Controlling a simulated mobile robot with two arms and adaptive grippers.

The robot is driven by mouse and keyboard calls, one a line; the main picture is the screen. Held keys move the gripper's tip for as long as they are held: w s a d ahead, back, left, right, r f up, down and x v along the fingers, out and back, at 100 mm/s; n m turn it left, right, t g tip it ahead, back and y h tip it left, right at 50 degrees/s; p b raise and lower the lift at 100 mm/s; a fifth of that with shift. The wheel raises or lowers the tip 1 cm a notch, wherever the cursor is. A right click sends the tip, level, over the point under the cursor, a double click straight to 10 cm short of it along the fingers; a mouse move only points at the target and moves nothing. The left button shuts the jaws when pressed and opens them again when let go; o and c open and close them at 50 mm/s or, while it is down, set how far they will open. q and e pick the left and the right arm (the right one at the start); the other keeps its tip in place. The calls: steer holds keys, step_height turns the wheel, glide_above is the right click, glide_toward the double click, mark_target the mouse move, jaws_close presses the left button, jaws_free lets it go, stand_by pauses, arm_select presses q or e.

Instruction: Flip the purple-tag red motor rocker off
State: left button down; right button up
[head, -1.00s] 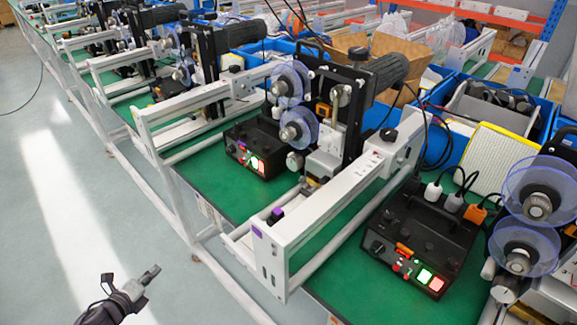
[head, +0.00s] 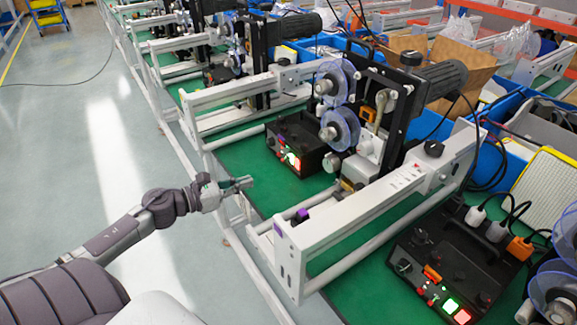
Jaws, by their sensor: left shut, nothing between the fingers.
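A purple tag (head: 278,230) is on the near end of the white machine frame in the middle of the head view, with a small purple-topped part (head: 302,214) beside it. Behind that frame stands a black control box (head: 310,135) with lit switches on its front, including a small red one (head: 297,164). I cannot tell which box the tag belongs to. My left gripper (head: 247,182) is shut and empty, left of the frame, apart from both boxes.
White frame rails (head: 375,205) run between the two boxes over green bench tops (head: 255,180). Reels and a motor (head: 455,80) stand above the far box. Black cables (head: 490,190) rise behind the nearer box. The floor (head: 60,170) at left is clear.

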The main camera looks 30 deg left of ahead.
mark_target(296, 163)
arm_select(q)
steer(key=p+x, duration=0.1)
steer(key=x, duration=0.3)
steer(key=p+x, duration=0.1)
steer(key=x, duration=0.4)
steer(key=r+p+x, duration=0.1)
steer(key=x, duration=0.3)
steer(key=shift+w+d, duration=0.1)
steer(key=shift+w, duration=0.25)
steer(key=shift+w+r+p, duration=0.2)
steer(key=shift+r+p, duration=0.25)
steer(key=shift+p, duration=0.6)
steer(key=shift+d+f+g, duration=0.15)
steer(key=shift+f+g, duration=0.15)
steer(key=shift+f, duration=0.05)
